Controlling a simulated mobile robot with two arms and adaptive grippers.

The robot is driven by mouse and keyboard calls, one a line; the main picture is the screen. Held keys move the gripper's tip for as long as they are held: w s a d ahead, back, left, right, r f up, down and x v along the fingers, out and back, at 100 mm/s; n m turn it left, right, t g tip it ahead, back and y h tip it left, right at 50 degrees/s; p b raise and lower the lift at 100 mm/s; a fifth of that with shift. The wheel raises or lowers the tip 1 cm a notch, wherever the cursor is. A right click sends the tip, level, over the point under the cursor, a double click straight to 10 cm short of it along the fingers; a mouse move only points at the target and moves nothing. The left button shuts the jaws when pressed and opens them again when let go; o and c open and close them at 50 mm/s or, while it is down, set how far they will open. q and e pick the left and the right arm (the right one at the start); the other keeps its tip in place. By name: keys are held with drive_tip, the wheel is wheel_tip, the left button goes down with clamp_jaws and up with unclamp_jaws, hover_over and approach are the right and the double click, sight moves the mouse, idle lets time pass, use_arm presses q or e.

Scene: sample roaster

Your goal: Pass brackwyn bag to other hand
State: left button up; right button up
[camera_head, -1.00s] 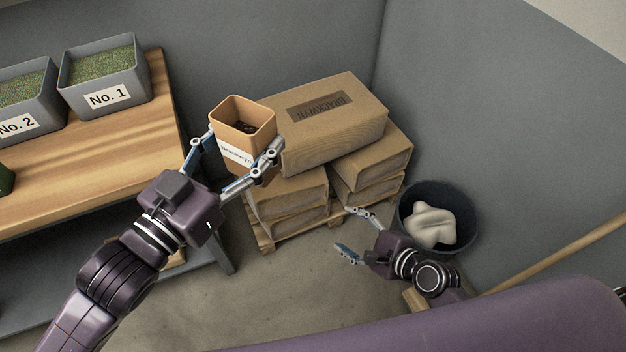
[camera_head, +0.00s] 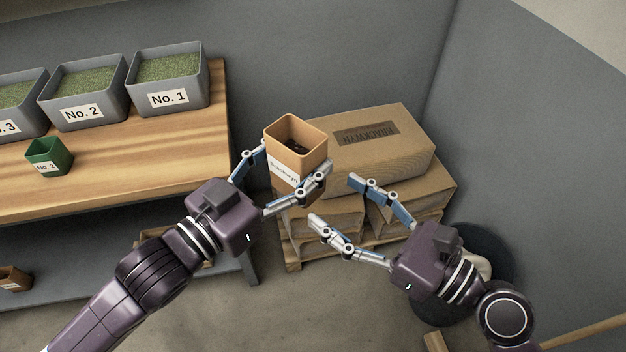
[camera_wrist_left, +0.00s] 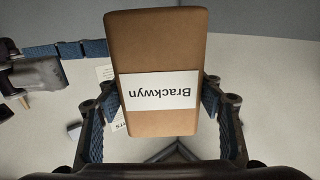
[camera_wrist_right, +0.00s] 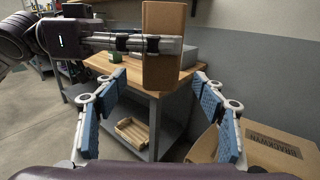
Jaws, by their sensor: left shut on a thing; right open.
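The Brackwyn bag (camera_head: 296,146) is a brown, open-topped bag with dark contents and a white label. My left gripper (camera_head: 284,181) is shut on its sides and holds it upright in the air, in front of the stacked sacks. In the left wrist view the bag (camera_wrist_left: 158,50) fills the middle, its label upside down, with a finger on each side. My right gripper (camera_head: 335,206) is open and empty, just right of the bag and a little lower. In the right wrist view the bag (camera_wrist_right: 161,70) stands beyond and between the spread fingers, apart from them.
Large brown Brackwyn sacks (camera_head: 412,150) lie stacked on a pallet behind the grippers. A wooden bench (camera_head: 120,160) at left holds grey numbered bins (camera_head: 170,80) and a green cup (camera_head: 50,156). A dark bucket (camera_head: 490,245) stands behind my right arm.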

sight(295, 174)
drive_tip(key=x, duration=1)
drive_tip(key=c, duration=1.2)
use_arm(q)
drive_tip(key=o, duration=1.3)
use_arm(e)
drive_tip(key=shift+c, duration=0.6)
